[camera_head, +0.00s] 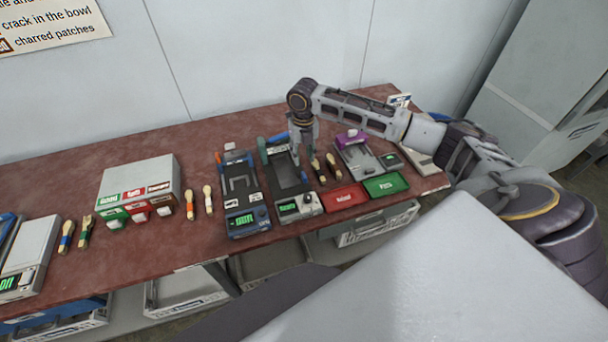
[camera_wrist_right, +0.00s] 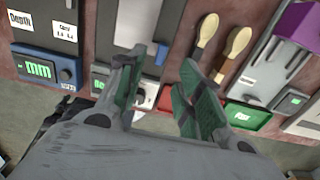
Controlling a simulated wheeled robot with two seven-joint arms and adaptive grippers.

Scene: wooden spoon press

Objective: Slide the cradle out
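Three press-like machines stand on the table: a blue one (camera_head: 240,185) with a green display, a dark one (camera_head: 287,170) with a teal side, and a grey one with a purple part (camera_head: 351,137). I cannot tell for sure which part is the cradle; a pale flat plate (camera_wrist_right: 140,20) lies in the dark machine's bed. My right gripper (camera_head: 303,152) points down over the right side of the dark machine's bed. Contact with the machine cannot be told. My left gripper is not in view.
Wooden spoons (camera_wrist_right: 237,45) lie just right of the dark machine. A red tray (camera_head: 344,197) and a green tray (camera_head: 386,185) sit at the front edge. A grey box with coloured labels (camera_head: 140,178) stands left. Bare tabletop shows behind the machines.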

